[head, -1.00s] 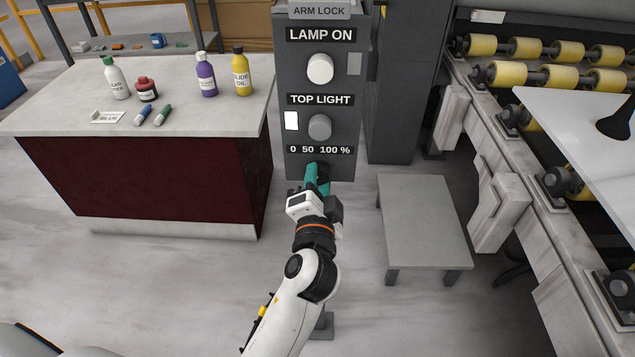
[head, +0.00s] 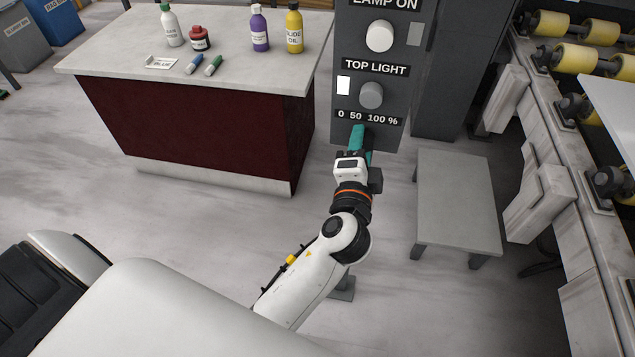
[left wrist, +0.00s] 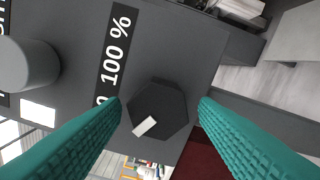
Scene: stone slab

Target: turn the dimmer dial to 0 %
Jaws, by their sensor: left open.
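The dimmer dial (left wrist: 158,108) is a dark hexagonal knob with a white pointer mark, seen in the left wrist view. The mark points to the lower left, toward the 0 end side of the scale label (left wrist: 113,60). That label reads "0 50 100 %" in the head view (head: 368,116); its 0 end is hidden by a finger in the wrist view. My left gripper (head: 358,132) has teal fingers, open on either side of the dial (left wrist: 159,106), with a small gap visible at each side. In the head view the gripper hides the dial. My right gripper is not in view.
Above the scale on the grey panel (head: 350,140) are the TOP LIGHT knob (head: 371,95), a lit white square (head: 343,86) and the LAMP ON knob (head: 380,36). A low grey table (head: 458,200) stands right of the panel, a bottle-topped counter (head: 110,55) left.

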